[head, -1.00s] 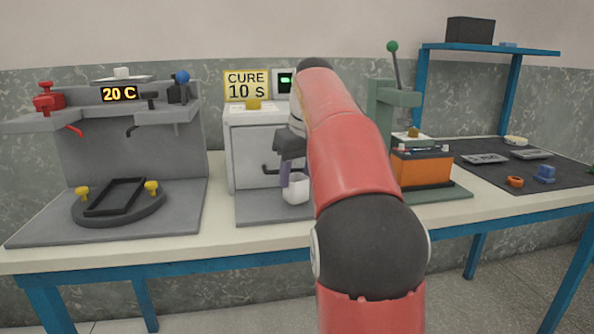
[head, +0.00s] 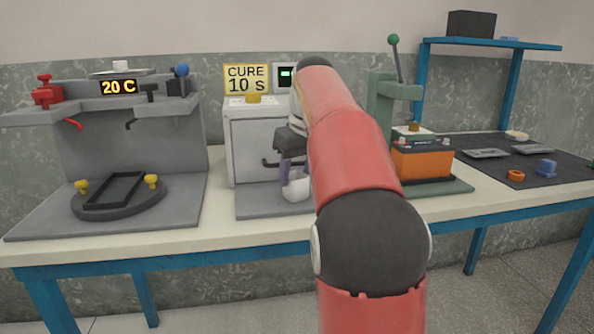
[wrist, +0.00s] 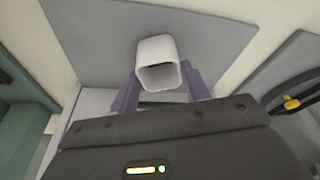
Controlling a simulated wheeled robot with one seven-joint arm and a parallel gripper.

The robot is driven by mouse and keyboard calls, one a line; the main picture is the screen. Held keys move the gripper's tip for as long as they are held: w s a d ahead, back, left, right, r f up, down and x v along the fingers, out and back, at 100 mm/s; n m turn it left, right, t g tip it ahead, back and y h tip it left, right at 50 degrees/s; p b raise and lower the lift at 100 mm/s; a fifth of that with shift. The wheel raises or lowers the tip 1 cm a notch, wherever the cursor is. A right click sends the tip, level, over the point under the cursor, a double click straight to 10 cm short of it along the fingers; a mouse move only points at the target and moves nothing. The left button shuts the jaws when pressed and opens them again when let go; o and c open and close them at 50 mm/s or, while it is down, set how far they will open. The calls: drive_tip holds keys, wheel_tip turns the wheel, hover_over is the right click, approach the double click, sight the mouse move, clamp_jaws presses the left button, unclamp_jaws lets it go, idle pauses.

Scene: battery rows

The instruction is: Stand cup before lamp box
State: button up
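The white, square-sided cup (head: 297,189) is at the grey plate in front of the white box under the CURE sign. It looks tilted there. In the wrist view the cup (wrist: 158,50) shows its open end towards me, between the tips of the two purple fingers. My gripper (head: 290,178) points down at it, and it also shows in the wrist view (wrist: 160,80). The fingers lie close against both sides of the cup; whether they grip it is unclear. The lamp box (head: 258,150) is the white box behind; my arm hides its right part.
The grey plate (head: 255,205) has bare room left of the cup. A press stand (head: 120,150) with a round fixture stands left. An orange battery (head: 422,165) sits on a green lever press right. A dark mat (head: 480,170) with small parts lies farther right.

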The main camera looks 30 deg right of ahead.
sight(302, 202)
drive_tip(key=o, duration=0.4)
drive_tip(key=shift+o, duration=0.2)
drive_tip(key=p+v, duration=0.2)
drive_tip(key=v, duration=0.5)
drive_tip(key=shift+w, duration=0.1)
drive_tip(key=s+a+f+m+t, duration=0.1)
drive_tip(key=s+a+f, duration=0.6)
drive_tip(key=s+a, duration=0.5)
drive_tip(key=s+a+f+t, duration=0.1)
drive_tip(key=s+a+f, duration=0.2)
drive_tip(key=s+f, duration=0.9)
wheel_tip(302, 202, down, 3)
drive_tip(key=shift+s+a+r, duration=0.2)
drive_tip(key=shift+a, duration=0.2)
